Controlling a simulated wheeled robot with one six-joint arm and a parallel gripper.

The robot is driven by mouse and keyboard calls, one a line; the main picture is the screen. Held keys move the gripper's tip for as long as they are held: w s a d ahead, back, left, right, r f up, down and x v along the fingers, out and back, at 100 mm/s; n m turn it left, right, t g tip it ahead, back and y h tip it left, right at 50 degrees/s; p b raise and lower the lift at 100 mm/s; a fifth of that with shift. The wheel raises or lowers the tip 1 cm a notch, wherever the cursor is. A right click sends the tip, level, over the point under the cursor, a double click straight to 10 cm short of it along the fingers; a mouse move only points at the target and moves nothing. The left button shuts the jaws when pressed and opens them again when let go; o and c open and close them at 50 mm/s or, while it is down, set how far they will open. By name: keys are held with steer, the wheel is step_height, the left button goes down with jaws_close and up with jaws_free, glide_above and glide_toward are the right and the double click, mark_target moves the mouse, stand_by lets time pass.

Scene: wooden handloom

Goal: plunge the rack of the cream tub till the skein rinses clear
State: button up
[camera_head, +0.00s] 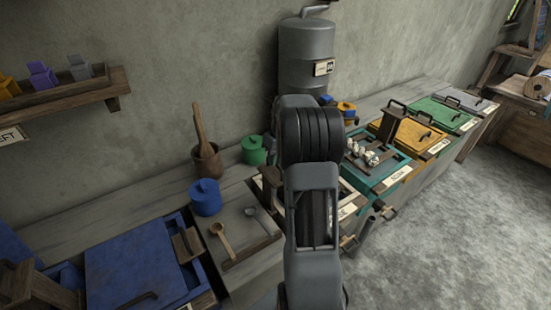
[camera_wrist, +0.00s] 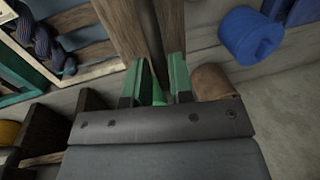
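The cream tub is mostly hidden behind my arm in the head view. A strip of its front with a label ending in "E" (camera_head: 348,209) shows just right of the arm. In the wrist view a pale cream rim (camera_wrist: 98,68) frames wooden slats with a dark blue skein (camera_wrist: 40,42) on them at upper left. My gripper (camera_wrist: 157,82) has green fingertips with a gap between them. Brown wood (camera_wrist: 118,22) with a dark strip lies beyond the fingers; I cannot tell whether they touch it. The head view does not show the fingers.
A teal tub (camera_head: 403,176) stands right of the arm, with yellow (camera_head: 410,136) and green (camera_head: 439,115) lidded tubs beyond. A blue-lidded tub (camera_head: 135,262) is at left, beside a tray with a wooden spoon (camera_head: 221,240). A grey tank (camera_head: 305,55) stands behind. Open floor is at right.

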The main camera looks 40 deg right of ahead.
jaws_close()
steer(key=shift+r, duration=0.15)
step_height(320, 180, up, 3)
steer(key=shift+r+p, duration=0.2)
steer(key=shift+p, duration=1)
steer(key=shift+w, duration=0.1)
steer(key=shift+o, duration=0.9)
jaws_free()
steer(key=shift+o, duration=1.1)
steer(key=shift+f, duration=0.1)
